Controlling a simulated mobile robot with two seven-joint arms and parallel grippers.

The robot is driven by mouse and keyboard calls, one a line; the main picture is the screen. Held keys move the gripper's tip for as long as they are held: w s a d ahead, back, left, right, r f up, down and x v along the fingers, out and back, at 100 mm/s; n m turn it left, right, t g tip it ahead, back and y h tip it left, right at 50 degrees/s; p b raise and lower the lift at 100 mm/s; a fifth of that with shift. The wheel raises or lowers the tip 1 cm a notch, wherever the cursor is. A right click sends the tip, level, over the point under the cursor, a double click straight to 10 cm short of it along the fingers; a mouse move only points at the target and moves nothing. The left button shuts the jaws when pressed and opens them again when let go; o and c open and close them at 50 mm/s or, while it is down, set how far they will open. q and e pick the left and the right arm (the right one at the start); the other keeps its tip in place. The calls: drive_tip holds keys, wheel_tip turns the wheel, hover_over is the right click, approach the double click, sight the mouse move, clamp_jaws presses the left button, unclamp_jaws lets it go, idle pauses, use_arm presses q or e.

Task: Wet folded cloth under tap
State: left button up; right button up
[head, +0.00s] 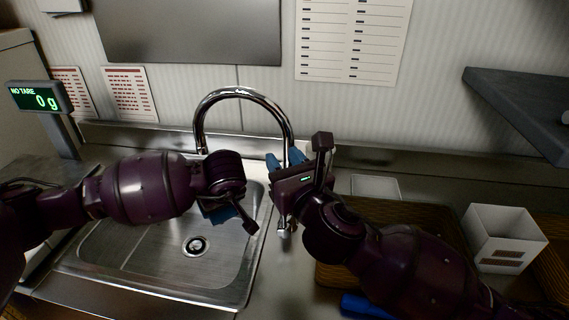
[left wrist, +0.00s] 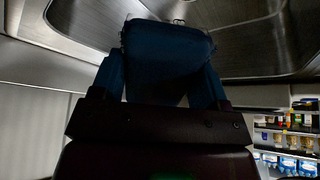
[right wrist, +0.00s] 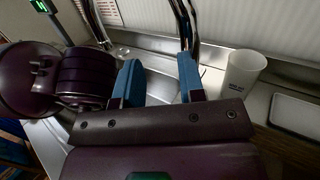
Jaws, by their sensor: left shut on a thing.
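My left gripper (head: 236,208) is over the sink basin (head: 135,265), near the downturned end of the tap's spout. It is shut on the dark blue folded cloth (left wrist: 168,50); a bit of blue shows below the gripper in the head view (head: 220,214). The chrome tap (head: 240,92) arches over the basin; its spout end is partly hidden behind my left gripper. I see no water. My right gripper (head: 285,160) is beside the tap's upright, its blue fingers apart. In the right wrist view (right wrist: 160,78) they hold nothing clearly, and the chrome upright passes close to the right finger.
A white cup (right wrist: 245,72) is close to my right gripper. A scale display (head: 38,97) reads 0 g at left. A dark shelf (head: 525,110) juts out at upper right.

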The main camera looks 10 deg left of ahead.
use_arm(q)
drive_tip(key=shift+s+d+r+p, duration=0.1)
drive_tip(key=shift+s+d+p, duration=0.2)
drive_tip(key=shift+s+d, duration=0.45)
use_arm(e)
drive_tip(key=shift+s+r, duration=0.1)
drive_tip(key=shift+r, duration=0.45)
use_arm(q)
drive_tip(key=shift+s+d+p, duration=0.65)
drive_tip(key=shift+s+d, duration=1.3)
drive_tip(key=shift+d, duration=0.3)
use_arm(e)
drive_tip(key=shift+s+r, duration=0.1)
drive_tip(key=shift+r, duration=1)
use_arm(q)
drive_tip(key=s+d+r+p, duration=0.3)
drive_tip(key=d+r, duration=0.1)
drive_tip(key=shift+s, duration=0.15)
use_arm(e)
drive_tip(key=shift+n, duration=0.3)
drive_tip(key=r, duration=0.4)
drive_tip(key=shift+s+a+r, duration=0.1)
drive_tip(key=shift+s+r, duration=0.15)
